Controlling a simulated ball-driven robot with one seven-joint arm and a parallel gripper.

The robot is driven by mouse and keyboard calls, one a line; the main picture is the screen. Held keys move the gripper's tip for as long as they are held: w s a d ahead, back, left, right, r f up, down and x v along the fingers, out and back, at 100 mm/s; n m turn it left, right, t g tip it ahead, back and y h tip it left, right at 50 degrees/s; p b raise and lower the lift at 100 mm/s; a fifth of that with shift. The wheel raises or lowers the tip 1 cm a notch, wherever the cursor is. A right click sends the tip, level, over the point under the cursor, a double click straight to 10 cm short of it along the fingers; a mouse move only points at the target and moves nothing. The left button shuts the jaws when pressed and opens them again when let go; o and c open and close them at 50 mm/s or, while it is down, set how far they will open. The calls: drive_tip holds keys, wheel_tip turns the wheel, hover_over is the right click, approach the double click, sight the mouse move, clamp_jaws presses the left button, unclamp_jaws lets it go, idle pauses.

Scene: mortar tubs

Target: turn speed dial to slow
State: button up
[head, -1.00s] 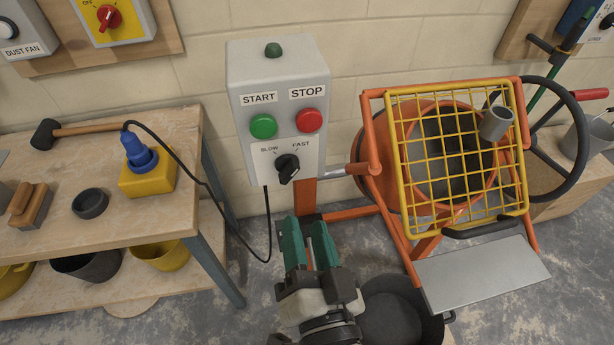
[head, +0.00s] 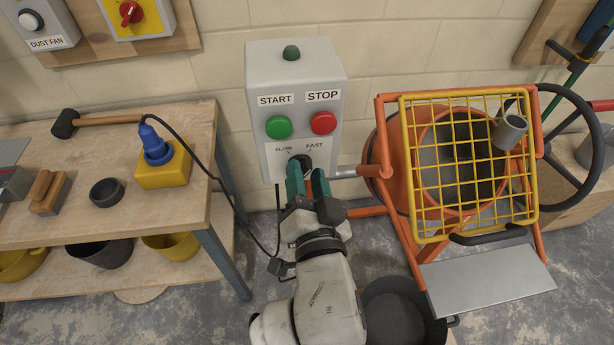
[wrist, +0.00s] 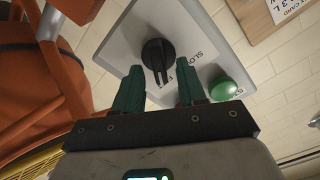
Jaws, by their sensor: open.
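The black speed dial (head: 304,158) sits low on the grey control box (head: 293,102), below its SLOW and FAST marks. In the head view my gripper (head: 306,174) covers part of the dial. In the wrist view the dial (wrist: 157,52) is fully visible, just beyond the fingertips and between their lines. I cannot tell whether a finger touches the dial.
The green START button (head: 278,127) and red STOP button (head: 323,122) are just above the dial. The orange mixer (head: 384,150) with its yellow grid stands close on the right. A workbench (head: 120,217) is on the left, with a black cable hanging beside it.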

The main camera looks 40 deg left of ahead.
drive_tip(key=shift+c, duration=0.4)
clamp_jaws()
drive_tip(key=n, duration=0.3)
drive_tip(key=shift+s+n+p, duration=0.1)
drive_tip(key=shift+n+p, duration=0.25)
drive_tip(key=shift+n, duration=0.05)
drive_tip(key=shift+s+a+n+p, duration=0.1)
drive_tip(key=shift+n+p, duration=0.35)
drive_tip(key=shift+n, duration=1.25)
drive_tip(key=shift+s+a+n+p, duration=0.15)
drive_tip(key=shift+n+p, duration=0.25)
drive_tip(key=shift+n, duration=1.3)
drive_tip(key=shift+s+a+n+p, duration=0.1)
drive_tip(key=shift+n+p, duration=0.35)
drive_tip(key=shift+n, duration=1.25)
drive_tip(key=shift+f, duration=0.1)
